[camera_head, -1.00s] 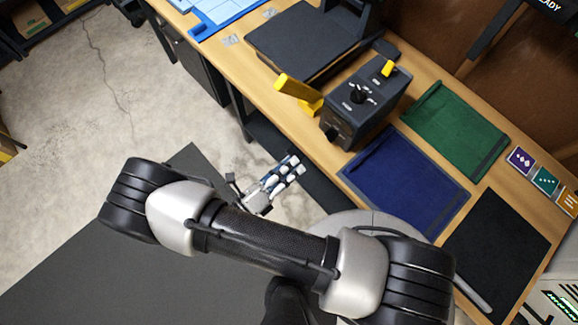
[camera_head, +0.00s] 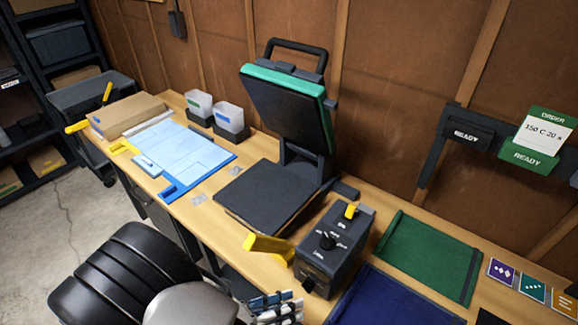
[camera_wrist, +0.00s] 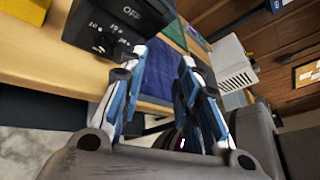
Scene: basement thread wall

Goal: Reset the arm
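My arm lies along the bottom of the head view, in front of the workbench. My gripper (camera_head: 275,307) shows there only in part, cut off by the bottom edge, beside the bench front and left of the dark control box (camera_head: 331,246). In the wrist view my gripper (camera_wrist: 166,66) has its two blue and white fingers apart, with nothing between them. The control box (camera_wrist: 117,22), with its dial and "OFF" mark, is just beyond the left finger in that view. The blue mat (camera_wrist: 158,73) shows behind the gap.
A heat press (camera_head: 288,105) stands with its upper plate raised over its dark lower plate (camera_head: 268,195). A yellow handle (camera_head: 268,247) sticks out over the bench front. A green mat (camera_head: 428,256), blue mat (camera_head: 394,300), white bins (camera_head: 230,117) and a cardboard box (camera_head: 127,113) occupy the bench.

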